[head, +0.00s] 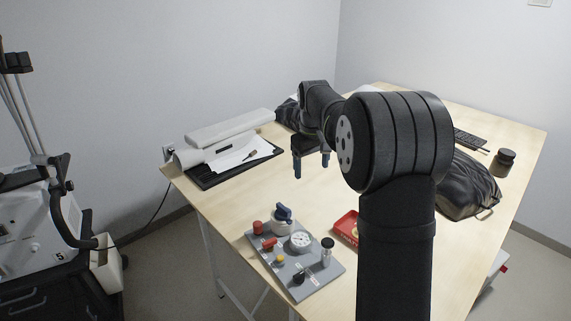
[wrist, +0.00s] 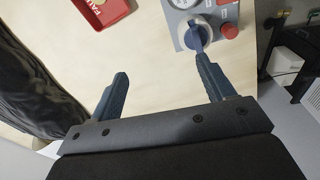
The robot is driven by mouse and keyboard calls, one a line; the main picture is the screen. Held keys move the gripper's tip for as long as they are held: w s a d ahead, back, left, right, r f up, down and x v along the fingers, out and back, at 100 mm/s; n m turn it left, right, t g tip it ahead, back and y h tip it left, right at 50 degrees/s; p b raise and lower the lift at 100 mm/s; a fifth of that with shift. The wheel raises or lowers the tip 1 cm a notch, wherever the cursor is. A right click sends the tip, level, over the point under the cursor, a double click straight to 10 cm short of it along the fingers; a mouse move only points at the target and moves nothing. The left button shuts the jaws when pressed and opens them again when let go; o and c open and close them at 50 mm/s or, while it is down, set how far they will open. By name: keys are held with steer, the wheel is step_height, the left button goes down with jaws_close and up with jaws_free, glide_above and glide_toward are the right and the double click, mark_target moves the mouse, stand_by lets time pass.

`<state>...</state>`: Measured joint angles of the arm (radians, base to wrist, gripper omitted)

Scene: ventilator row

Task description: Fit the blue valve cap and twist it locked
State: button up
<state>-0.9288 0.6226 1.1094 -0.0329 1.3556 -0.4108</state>
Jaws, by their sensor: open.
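The blue valve cap (head: 284,210) has a raised handle and sits on top of a pale round base at the back corner of a grey panel (head: 322,284). In the wrist view the cap (wrist: 195,35) shows at the top right, its handle pointing toward the right finger. I cannot tell whether it is seated or locked. My gripper (head: 312,166) is open and empty, above the table and behind the panel. In the wrist view my gripper (wrist: 162,68) has its fingers wide apart over bare table; the right fingertip appears close to the cap, but the gap cannot be judged.
The panel also bears a white gauge (head: 301,240), red knobs (head: 258,227), a yellow knob and a black-topped post. A red tray (head: 346,228) lies beside it. A black bag (head: 466,188) and a brown jar (head: 502,162) stand right. Bare table lies below my gripper.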

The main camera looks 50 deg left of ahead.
steer(key=n, duration=0.2)
glide_above(286, 208)
steer(key=shift+g, duration=0.4)
steer(key=f, duration=1.7)
steer(key=shift+s+a+f, duration=0.1)
steer(key=shift+s+f, duration=0.15)
steer(key=c, duration=1)
steer(key=shift+w+m, duration=0.25)
steer(key=shift+m, duration=1.55)
steer(key=shift+w, duration=0.1)
steer(key=shift+w+a+m, duration=0.1)
steer(key=shift+m, duration=1.6)
